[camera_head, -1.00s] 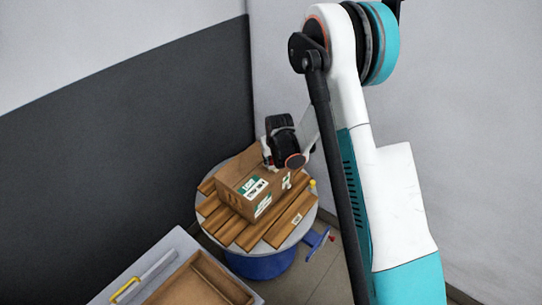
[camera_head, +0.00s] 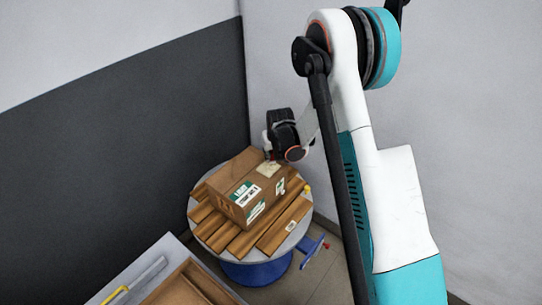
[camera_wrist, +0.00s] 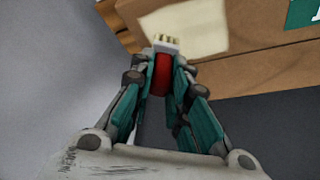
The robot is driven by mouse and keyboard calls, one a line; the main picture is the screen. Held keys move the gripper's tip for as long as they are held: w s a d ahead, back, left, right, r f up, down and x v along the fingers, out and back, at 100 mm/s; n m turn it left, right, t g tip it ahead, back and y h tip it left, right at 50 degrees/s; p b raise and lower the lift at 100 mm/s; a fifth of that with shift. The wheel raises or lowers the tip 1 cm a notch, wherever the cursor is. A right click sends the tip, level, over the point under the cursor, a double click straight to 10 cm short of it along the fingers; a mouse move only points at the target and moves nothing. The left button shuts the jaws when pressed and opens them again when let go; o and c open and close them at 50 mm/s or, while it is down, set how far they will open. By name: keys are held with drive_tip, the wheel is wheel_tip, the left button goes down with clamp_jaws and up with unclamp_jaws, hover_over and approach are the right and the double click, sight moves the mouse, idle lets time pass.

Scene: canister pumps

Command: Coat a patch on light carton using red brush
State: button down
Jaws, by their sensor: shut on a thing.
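The brown carton (camera_head: 234,193) with green and white labels sits on wooden boards on a round-topped blue drum. A pale cream patch (camera_head: 268,169) lies on its top face near the far end. In the wrist view the patch (camera_wrist: 185,25) shows on the carton (camera_wrist: 262,65) just beyond the brush tip. My gripper (camera_wrist: 163,72) is shut on the red brush (camera_wrist: 162,75), whose whitish head points toward the patch. Whether the head touches the carton is unclear. In the head view my gripper (camera_head: 270,156) is by the carton's far end, its fingers mostly hidden.
Wooden boards (camera_head: 284,228) lie under and around the carton on the drum (camera_head: 257,271). A blue arm with a red end (camera_head: 326,245) sticks out at the drum's right. A white-topped table (camera_head: 173,247) with a wooden tray (camera_head: 190,285) stands at lower left. Walls close the corner behind.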

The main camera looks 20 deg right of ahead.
drive_tip(key=shift+w+d, duration=0.25)
drive_tip(key=shift+d, duration=0.05)
drive_tip(key=shift+w+d+r, duration=0.15)
drive_tip(key=shift+d+r, duration=0.05)
drive_tip(key=shift+r, duration=0.05)
drive_tip(key=r, duration=0.1)
drive_tip(key=r+p, duration=0.1)
drive_tip(key=shift+s+a+r, duration=0.15)
drive_tip(key=shift+s+r, duration=0.05)
drive_tip(key=shift+r, duration=0.2)
drive_tip(key=shift+w+r+p, duration=0.15)
drive_tip(key=shift+r+p, duration=0.4)
drive_tip(key=shift+r, duration=0.1)
drive_tip(key=shift+r+p, duration=0.9)
drive_tip(key=shift+r, duration=0.85)
